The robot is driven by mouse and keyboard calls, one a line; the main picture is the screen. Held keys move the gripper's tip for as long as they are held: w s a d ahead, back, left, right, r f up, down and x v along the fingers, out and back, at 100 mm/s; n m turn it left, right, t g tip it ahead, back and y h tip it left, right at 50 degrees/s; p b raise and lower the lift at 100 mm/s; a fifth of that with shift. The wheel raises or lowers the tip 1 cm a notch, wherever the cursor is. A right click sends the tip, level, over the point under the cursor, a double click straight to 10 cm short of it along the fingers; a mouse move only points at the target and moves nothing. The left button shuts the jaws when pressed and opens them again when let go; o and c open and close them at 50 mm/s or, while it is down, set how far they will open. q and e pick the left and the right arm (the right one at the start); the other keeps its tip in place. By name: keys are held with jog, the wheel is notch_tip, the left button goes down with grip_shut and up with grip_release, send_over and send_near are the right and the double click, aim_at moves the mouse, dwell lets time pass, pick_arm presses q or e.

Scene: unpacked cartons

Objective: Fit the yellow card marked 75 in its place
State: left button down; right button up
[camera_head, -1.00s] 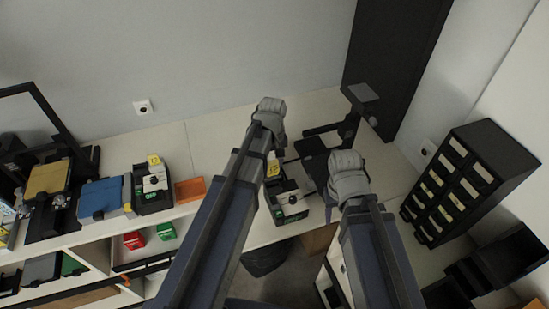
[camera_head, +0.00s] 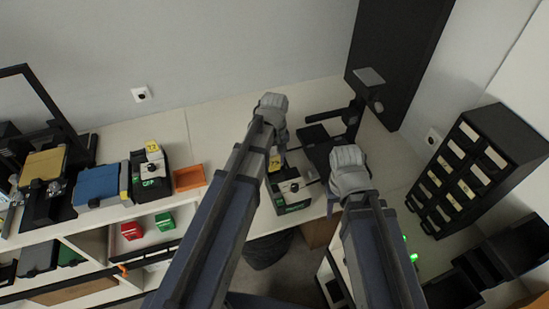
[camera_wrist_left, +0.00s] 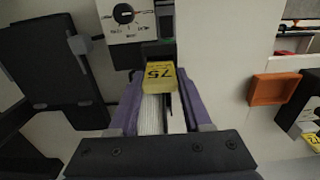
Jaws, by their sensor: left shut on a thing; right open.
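The yellow card marked 75 (camera_wrist_left: 160,77) is between the two purple fingers of my left gripper (camera_wrist_left: 160,105) in the left wrist view, its number upside down. In the head view the card (camera_head: 275,163) shows at the tip of my left gripper (camera_head: 277,148), just above a dark device with a white dial panel (camera_head: 291,188). The panel (camera_wrist_left: 128,18) is just beyond the card in the wrist view. I cannot tell whether card and device touch. My right gripper (camera_head: 335,196) is mostly hidden behind its own wrist, to the right of the device; it is open.
A similar device (camera_head: 150,180) with a yellow card stands further left, beside an orange tray (camera_head: 189,178). A black stand (camera_head: 335,132) is close behind my right wrist. A black drawer cabinet (camera_head: 470,175) stands at the right. The table behind the orange tray is clear.

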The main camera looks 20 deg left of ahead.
pick_arm(q)
jog(key=shift+f, duration=0.25)
jog(key=shift+f+b, duration=1.6)
jog(key=shift+b, duration=0.2)
jog(key=shift+c, duration=1.3)
grip_release()
jog(key=shift+r, duration=0.2)
notch_tip(320, 180, up, 8)
jog(key=p, duration=0.8)
jog(key=shift+f, duration=0.2)
